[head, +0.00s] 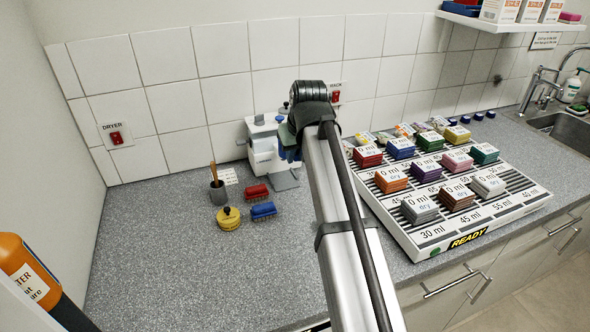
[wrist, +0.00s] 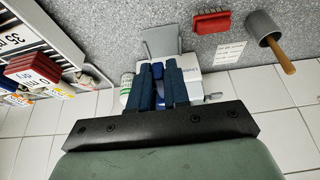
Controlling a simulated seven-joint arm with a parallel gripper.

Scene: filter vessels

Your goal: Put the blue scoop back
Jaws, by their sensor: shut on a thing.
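My gripper (wrist: 158,70) is shut on a blue thing (wrist: 160,95) that shows between its dark blue fingers; I take it to be the blue scoop. Only a small part of it shows, so its shape and tilt cannot be told. In the head view my gripper (head: 290,152) is at the right side of a white machine (head: 264,146), and my arm hides the scoop there. The white machine also shows behind the fingers in the wrist view (wrist: 191,64). A grey plate (head: 285,181) juts out at its front.
A white rack (head: 431,236) with coloured blocks fills the right. The front left counter (head: 190,275) is clear.

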